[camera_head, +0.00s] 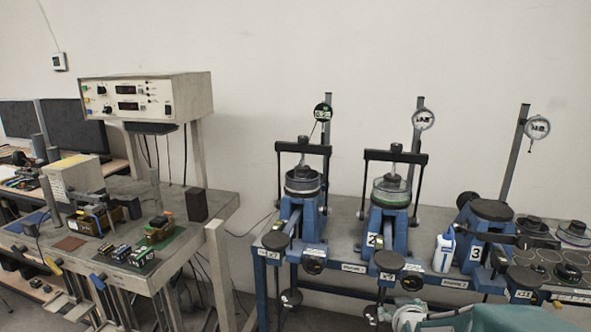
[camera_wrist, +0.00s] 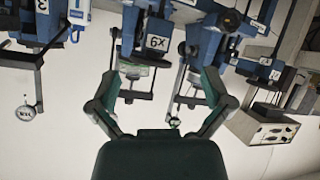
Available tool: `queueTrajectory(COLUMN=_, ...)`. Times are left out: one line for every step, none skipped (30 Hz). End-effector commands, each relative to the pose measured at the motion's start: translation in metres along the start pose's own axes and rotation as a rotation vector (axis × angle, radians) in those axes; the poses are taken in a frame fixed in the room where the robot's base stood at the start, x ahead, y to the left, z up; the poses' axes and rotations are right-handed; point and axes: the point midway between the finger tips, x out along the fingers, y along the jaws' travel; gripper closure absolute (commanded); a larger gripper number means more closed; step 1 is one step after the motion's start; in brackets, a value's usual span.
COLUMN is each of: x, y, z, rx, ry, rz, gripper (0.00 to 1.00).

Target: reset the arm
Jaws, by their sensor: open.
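My gripper (camera_wrist: 160,70) shows in the wrist view, its two dark green and grey fingers spread wide apart with nothing held between them. The wrist view is upside down, so the blue lever frames hang from its top edge beyond the fingers. In the head view, three blue lever frames stand on a bench: the left one (camera_head: 303,215), the middle one (camera_head: 388,220) marked 2, and the right one (camera_head: 487,228) marked 3. The fingertips look apart from the frames, though the distance is hard to judge.
A white bottle (camera_head: 444,252) stands between the middle and right frames. Dial gauges on posts rise behind the frames. Round dark weights (camera_head: 573,233) lie at the right. A table (camera_head: 215,203) with a control box (camera_head: 146,97) stands at the left.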

Motion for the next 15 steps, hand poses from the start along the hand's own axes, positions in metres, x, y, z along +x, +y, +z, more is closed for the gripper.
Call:
queueTrajectory(x=-0.016, y=-0.004, z=-0.007, rx=0.011, ry=-0.019, rz=-0.016, gripper=0.0)
queueTrajectory(x=-0.024, y=-0.006, z=-0.009, rx=0.02, ry=-0.038, rz=-0.026, gripper=0.0)
queueTrajectory(x=-0.036, y=-0.009, z=-0.01, rx=0.03, ry=-0.065, rz=-0.039, gripper=0.0)
queueTrajectory(x=-0.045, y=-0.011, z=-0.011, rx=0.039, ry=-0.085, rz=-0.049, gripper=0.0)
queueTrajectory(x=-0.054, y=-0.013, z=-0.011, rx=0.046, ry=-0.105, rz=-0.059, gripper=0.0)
queueTrajectory(x=-0.067, y=-0.016, z=-0.012, rx=0.057, ry=-0.131, rz=-0.071, gripper=0.0)
queueTrajectory(x=-0.076, y=-0.018, z=-0.012, rx=0.065, ry=-0.15, rz=-0.08, gripper=0.0)
queueTrajectory(x=-0.086, y=-0.021, z=-0.011, rx=0.072, ry=-0.171, rz=-0.088, gripper=0.0)
queueTrajectory(x=-0.099, y=-0.023, z=-0.01, rx=0.083, ry=-0.198, rz=-0.099, gripper=0.0)
queueTrajectory(x=-0.109, y=-0.026, z=-0.009, rx=0.089, ry=-0.218, rz=-0.107, gripper=0.0)
queueTrajectory(x=-0.119, y=-0.028, z=-0.008, rx=0.096, ry=-0.239, rz=-0.116, gripper=0.0)
queueTrajectory(x=-0.133, y=-0.03, z=-0.005, rx=0.106, ry=-0.267, rz=-0.125, gripper=0.0)
queueTrajectory(x=-0.143, y=-0.032, z=-0.004, rx=0.112, ry=-0.287, rz=-0.132, gripper=0.0)
queueTrajectory(x=-0.154, y=-0.034, z=-0.001, rx=0.12, ry=-0.309, rz=-0.139, gripper=0.0)
queueTrajectory(x=-0.168, y=-0.037, z=0.002, rx=0.128, ry=-0.336, rz=-0.148, gripper=0.0)
